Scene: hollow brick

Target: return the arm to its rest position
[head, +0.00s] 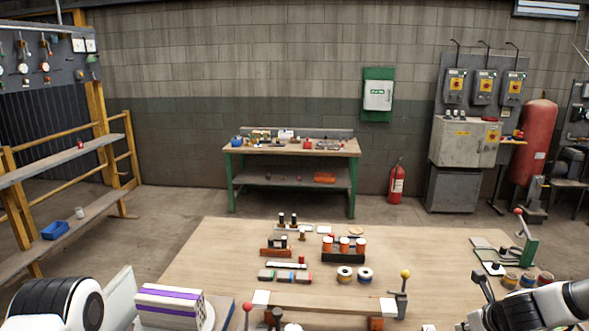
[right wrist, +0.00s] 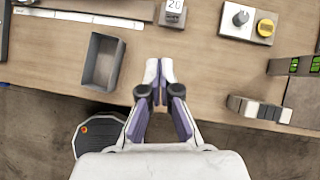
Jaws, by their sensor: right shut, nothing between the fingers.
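My right gripper (right wrist: 158,72) shows in the right wrist view, with its white fingertips together and nothing between them. It is over the front edge of the wooden table (right wrist: 215,75), to the right of a grey open tray (right wrist: 90,82). In the head view my right arm (head: 540,305) comes in at the lower right corner; I cannot make out its fingertips there. My left gripper is not in view.
The table (head: 205,255) holds orange-topped spools (head: 344,244), two rolls (head: 365,275) and a yellow-knobbed lever (head: 404,285). A white block with purple stripes (head: 170,303) is at lower left. In the wrist view, a yellow-knobbed box (right wrist: 248,22) stands at upper right. The table's left part is bare.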

